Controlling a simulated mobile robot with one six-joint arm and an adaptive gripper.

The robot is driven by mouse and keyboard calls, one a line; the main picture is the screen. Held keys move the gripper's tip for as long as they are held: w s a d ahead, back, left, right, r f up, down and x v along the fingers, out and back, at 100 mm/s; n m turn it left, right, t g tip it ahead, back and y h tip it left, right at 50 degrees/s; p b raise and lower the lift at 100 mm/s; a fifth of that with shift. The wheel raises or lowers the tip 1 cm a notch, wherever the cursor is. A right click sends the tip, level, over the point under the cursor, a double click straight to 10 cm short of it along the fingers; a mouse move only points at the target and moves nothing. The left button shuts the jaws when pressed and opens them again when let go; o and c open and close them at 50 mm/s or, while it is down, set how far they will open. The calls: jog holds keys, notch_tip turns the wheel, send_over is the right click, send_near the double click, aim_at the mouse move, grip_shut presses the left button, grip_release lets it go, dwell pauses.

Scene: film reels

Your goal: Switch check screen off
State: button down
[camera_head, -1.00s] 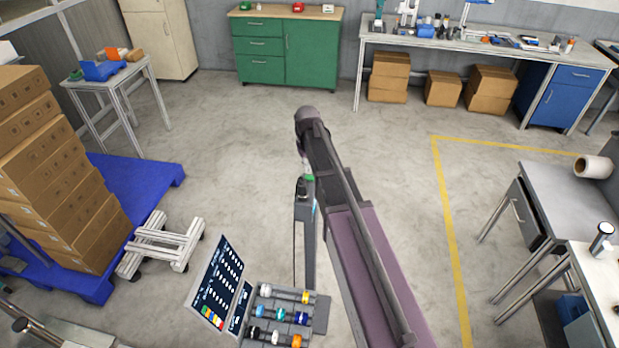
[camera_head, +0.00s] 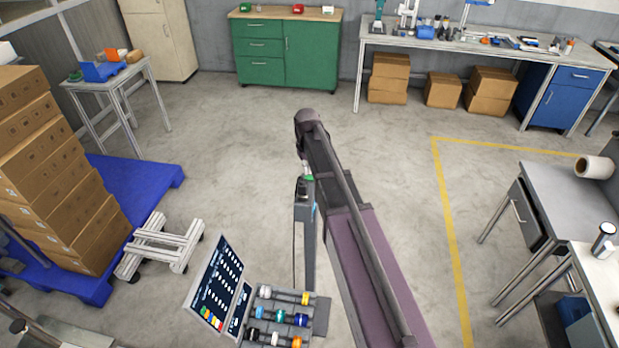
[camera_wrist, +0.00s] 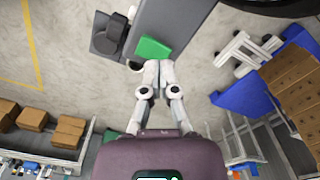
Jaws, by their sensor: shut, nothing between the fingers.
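My gripper (camera_wrist: 158,68) is shut and empty in the wrist view. Its fingertips are at the near edge of a small green plate (camera_wrist: 153,48); I cannot tell whether they touch. The green plate is on or over the end of a grey stand, with a dark round-topped part (camera_wrist: 107,38) beside it. In the head view the green piece (camera_head: 309,177) shows at the top of the grey post (camera_head: 305,235), under the end of my arm. My arm hides most of the gripper there. I cannot make out which part is the check screen or its state.
A blue pallet (camera_head: 150,182) with stacked boxes is at left. A grey table (camera_head: 565,195) is at right.

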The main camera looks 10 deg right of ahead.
aim_at(308, 177)
jog(key=shift+f+b, duration=0.8)
dwell(0.7)
jog(key=shift+r+p, duration=3.55)
jog(key=shift+s+f, duration=0.1)
